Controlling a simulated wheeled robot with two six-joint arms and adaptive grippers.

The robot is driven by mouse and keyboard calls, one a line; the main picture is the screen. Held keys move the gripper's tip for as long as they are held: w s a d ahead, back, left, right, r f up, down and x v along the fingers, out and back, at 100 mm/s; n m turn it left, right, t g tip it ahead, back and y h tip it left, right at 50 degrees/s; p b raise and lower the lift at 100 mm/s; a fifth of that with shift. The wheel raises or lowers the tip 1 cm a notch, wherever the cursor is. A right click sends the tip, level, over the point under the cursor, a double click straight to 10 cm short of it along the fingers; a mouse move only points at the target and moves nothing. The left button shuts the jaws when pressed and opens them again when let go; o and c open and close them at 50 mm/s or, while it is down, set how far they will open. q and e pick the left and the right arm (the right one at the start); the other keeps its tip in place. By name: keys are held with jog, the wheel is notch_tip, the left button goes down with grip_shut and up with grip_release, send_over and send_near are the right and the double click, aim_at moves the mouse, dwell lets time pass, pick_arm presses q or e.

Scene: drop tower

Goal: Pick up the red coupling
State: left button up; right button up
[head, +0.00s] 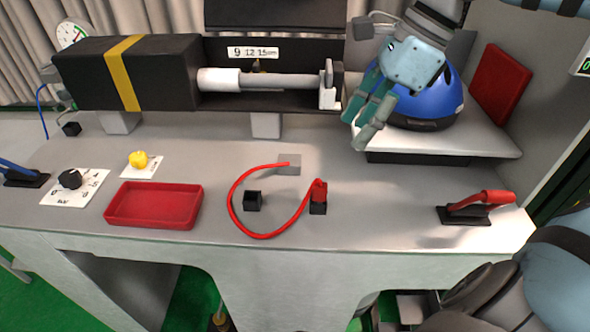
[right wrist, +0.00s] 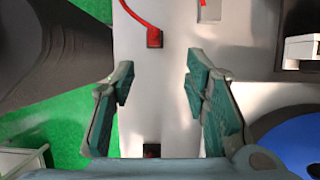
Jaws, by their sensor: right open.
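The red coupling (head: 319,190) stands upright on a small black socket (head: 318,208) near the middle of the bench. A red hose (head: 236,211) loops from it to a grey block (head: 288,168). My right gripper (head: 362,124) is open and empty, above and behind the coupling to the right, in front of the blue helmet (head: 440,100). In the right wrist view the coupling (right wrist: 154,38) lies beyond the open fingertips (right wrist: 160,74), slightly left of centre and apart from them. My left gripper is not in view.
An empty black socket (head: 252,201) stands left of the coupling. A red tray (head: 153,205) lies further left. A red-handled lever (head: 480,200) stands at the right front edge. The black machine with a horizontal rod (head: 280,81) spans the back. Bench between coupling and lever is clear.

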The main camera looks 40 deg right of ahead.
send_near(319, 183)
notch_tip(319, 183, down, 3)
jog(key=s, duration=0.2)
jog(key=w+a+f, duration=0.2)
jog(key=f, duration=0.1)
jog(key=w+a+f, duration=0.1)
jog(key=w+f, duration=0.1)
jog(key=shift+f, duration=0.25)
jog(key=shift+s+r, duration=0.1)
jog(key=shift+s, duration=0.35)
jog(key=shift+c, duration=1.3)
jog(key=shift+d, duration=0.1)
jog(key=c, duration=0.6)
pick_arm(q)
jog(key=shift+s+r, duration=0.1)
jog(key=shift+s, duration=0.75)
pick_arm(e)
jog(key=shift+c, duration=0.3)
